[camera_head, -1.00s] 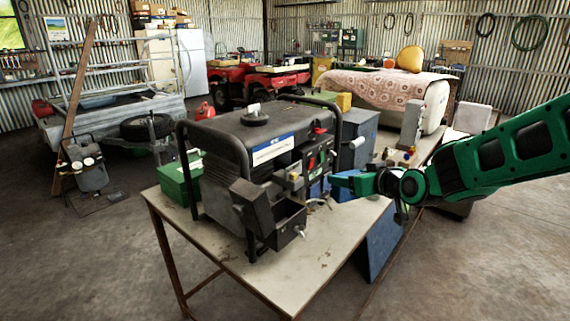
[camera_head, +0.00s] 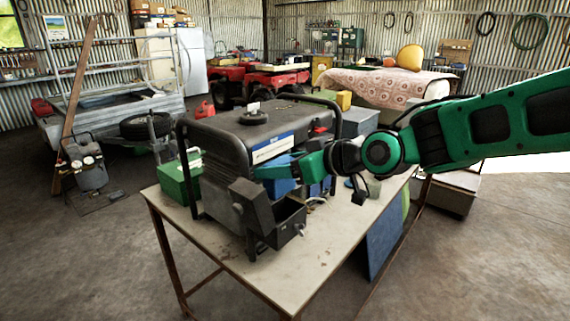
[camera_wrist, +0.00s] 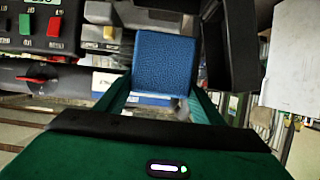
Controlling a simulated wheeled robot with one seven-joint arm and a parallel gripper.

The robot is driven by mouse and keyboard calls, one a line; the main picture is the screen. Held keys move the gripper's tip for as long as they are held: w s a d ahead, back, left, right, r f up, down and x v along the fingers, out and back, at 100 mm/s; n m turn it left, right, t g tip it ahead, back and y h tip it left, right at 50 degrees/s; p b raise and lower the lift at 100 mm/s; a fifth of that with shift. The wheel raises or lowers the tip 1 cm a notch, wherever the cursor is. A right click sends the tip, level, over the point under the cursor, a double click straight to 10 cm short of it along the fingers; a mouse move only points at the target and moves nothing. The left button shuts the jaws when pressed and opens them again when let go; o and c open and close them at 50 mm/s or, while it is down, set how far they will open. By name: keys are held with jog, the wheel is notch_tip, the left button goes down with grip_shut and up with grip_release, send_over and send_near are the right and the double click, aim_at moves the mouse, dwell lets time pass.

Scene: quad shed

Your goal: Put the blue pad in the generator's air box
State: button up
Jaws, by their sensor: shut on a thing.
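The black generator (camera_head: 235,150) stands on the table. Its air box (camera_head: 288,219) is an open black box at the front right corner, with its lid (camera_head: 252,205) swung open at the left. My gripper (camera_head: 274,172) is beside the generator's front, above and behind the air box. It is shut on the blue pad, which shows face-on between my fingers in the wrist view (camera_wrist: 164,62). In the wrist view a dark box-like part (camera_wrist: 229,45) is just right of the pad. The inside of the air box is mostly hidden.
The pale tabletop (camera_head: 310,255) is clear in front of the air box. A green box (camera_head: 180,181) is left of the generator, and a grey-blue box (camera_head: 360,122) stands behind it. The generator's control panel (camera_wrist: 40,28) is close on the left in the wrist view.

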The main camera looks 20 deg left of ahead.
notch_tip(320, 180, down, 9)
jog(key=shift+r, duration=0.15)
dwell(0.9)
jog(key=o, duration=1.1)
jog(key=shift+w+r, duration=0.2)
jog(key=shift+r, duration=3.75)
jog(key=shift+d, duration=0.1)
